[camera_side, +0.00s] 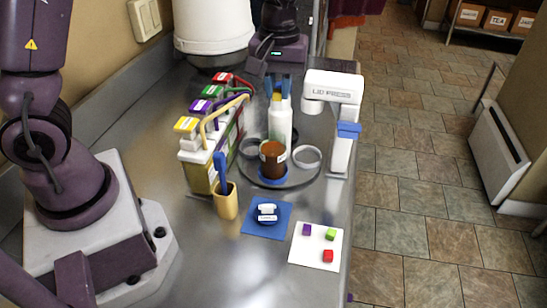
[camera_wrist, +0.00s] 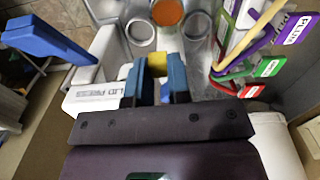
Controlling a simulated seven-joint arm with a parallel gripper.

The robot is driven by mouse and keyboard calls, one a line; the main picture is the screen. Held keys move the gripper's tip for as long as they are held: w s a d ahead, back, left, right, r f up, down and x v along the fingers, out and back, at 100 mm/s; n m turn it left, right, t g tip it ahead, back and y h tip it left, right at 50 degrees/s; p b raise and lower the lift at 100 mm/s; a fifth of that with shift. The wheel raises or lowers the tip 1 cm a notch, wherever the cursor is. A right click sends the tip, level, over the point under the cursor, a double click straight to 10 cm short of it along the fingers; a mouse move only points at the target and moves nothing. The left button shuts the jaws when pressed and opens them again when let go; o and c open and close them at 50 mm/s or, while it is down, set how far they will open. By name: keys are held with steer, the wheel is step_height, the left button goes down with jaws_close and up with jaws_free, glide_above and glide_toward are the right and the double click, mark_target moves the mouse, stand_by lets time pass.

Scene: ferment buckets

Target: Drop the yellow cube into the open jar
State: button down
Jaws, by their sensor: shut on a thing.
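The yellow cube (camera_side: 276,97) is held between the blue fingertips of my gripper (camera_side: 277,88), above the back of the round turntable (camera_side: 251,173). In the wrist view, the yellow cube (camera_wrist: 157,62) shows between the two blue fingers of my gripper (camera_wrist: 157,75).
A white lid press (camera_side: 343,120) with a blue handle stands right of the turntable. Labelled containers (camera_side: 212,130) with coloured clips stand left. A white bottle (camera_side: 281,122) is behind the jar. A white tile (camera_side: 315,247) holds purple, green and red cubes. A blue mat (camera_side: 266,228) lies in front.

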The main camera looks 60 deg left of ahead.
steer(key=shift+f, duration=2.9)
steer(key=c, duration=1)
jaws_free()
step_height(320, 180, up, 13)
